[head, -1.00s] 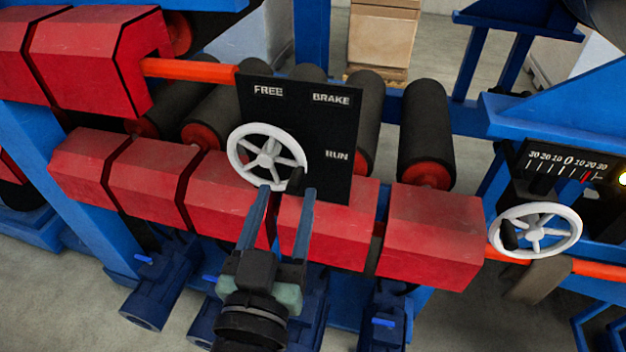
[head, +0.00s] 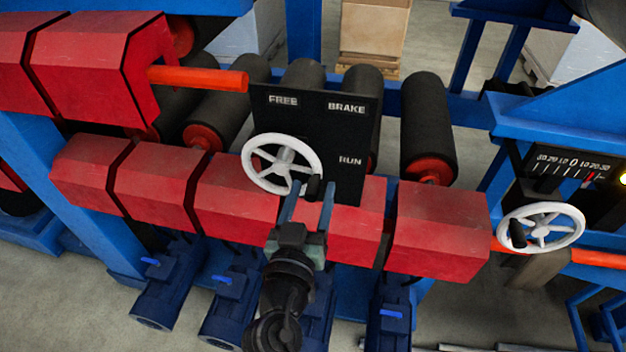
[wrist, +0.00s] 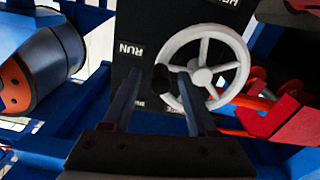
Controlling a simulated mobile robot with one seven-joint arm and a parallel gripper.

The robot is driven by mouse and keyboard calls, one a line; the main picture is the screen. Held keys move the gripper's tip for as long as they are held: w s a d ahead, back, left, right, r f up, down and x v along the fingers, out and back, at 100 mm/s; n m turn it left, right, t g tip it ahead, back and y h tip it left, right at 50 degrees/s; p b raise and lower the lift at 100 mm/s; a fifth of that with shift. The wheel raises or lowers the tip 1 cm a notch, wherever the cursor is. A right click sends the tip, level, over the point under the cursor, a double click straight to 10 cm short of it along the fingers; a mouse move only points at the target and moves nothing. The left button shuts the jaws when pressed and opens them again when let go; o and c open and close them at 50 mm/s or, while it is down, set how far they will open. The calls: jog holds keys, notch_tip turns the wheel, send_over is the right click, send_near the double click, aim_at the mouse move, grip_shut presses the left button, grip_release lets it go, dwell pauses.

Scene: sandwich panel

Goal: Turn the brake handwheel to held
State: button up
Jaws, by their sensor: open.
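The white brake handwheel (head: 262,170) is mounted on a black panel (head: 343,135) lettered FREE, BRAKE and RUN. Its dark handle knob (head: 314,188) sits at the lower right of the rim, below the RUN label. My gripper (head: 311,204) is at the knob, its two blue-grey fingers pointing at it from the front. In the wrist view the open fingers (wrist: 160,95) stand on either side, with the dark knob (wrist: 163,78) between or just beyond their tips. I cannot tell whether a finger touches it. The wheel (wrist: 168,55) partly shows behind the right finger.
A second white handwheel (head: 568,222) with a dark knob stands at the right, under a numbered scale (head: 572,165). Red guard boxes (head: 440,232) run below the panel, with black rollers (head: 427,120) behind. Blue frame beams surround the area.

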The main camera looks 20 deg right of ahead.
jog(key=shift+w+d, duration=0.4)
jog(key=shift+w, duration=0.2)
grip_shut()
dwell(1.1)
